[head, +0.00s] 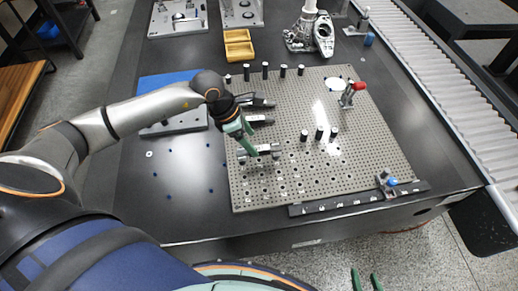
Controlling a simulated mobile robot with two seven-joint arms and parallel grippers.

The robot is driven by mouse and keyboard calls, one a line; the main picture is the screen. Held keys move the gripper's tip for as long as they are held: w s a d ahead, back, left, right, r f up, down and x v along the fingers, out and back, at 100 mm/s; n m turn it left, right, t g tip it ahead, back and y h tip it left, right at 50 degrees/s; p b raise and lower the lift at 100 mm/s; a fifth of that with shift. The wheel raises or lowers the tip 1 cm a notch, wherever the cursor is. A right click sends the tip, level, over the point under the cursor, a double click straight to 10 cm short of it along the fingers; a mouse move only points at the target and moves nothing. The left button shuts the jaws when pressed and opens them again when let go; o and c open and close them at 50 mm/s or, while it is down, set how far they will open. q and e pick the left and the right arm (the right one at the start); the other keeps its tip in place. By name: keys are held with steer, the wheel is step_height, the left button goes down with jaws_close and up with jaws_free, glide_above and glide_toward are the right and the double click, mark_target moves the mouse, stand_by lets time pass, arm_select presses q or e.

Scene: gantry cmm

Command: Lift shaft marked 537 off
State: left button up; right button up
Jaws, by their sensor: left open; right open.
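Several short grey shafts lie at the left part of the perforated fixture plate (380,150). The nearest shaft (268,149) lies across the plate, with my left gripper (250,151) at its left part. Two more shafts, a middle one (262,119) and a far one (262,102), lie behind it and are partly covered by my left gripper and wrist. No number can be read, so I cannot tell which shaft is 537. My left gripper is open; whether its fingers touch the nearest shaft is unclear. My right gripper (366,281) is open and empty above the floor, at the bottom edge.
Black pins (265,70) stand along the plate's far edge, with more (319,132) near its middle. A red-handled clamp (352,92) stands at the right. A yellow tray (238,46) sits behind the plate. A roller conveyor (440,65) runs along the right side.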

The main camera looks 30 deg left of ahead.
mark_target(258, 148)
arm_select(q)
steer(key=x, duration=0.4)
steer(key=shift+f, duration=0.15)
steer(key=shift+c, duration=0.3)
jaws_close()
steer(key=shift+d, duration=0.1)
stand_by(0.8)
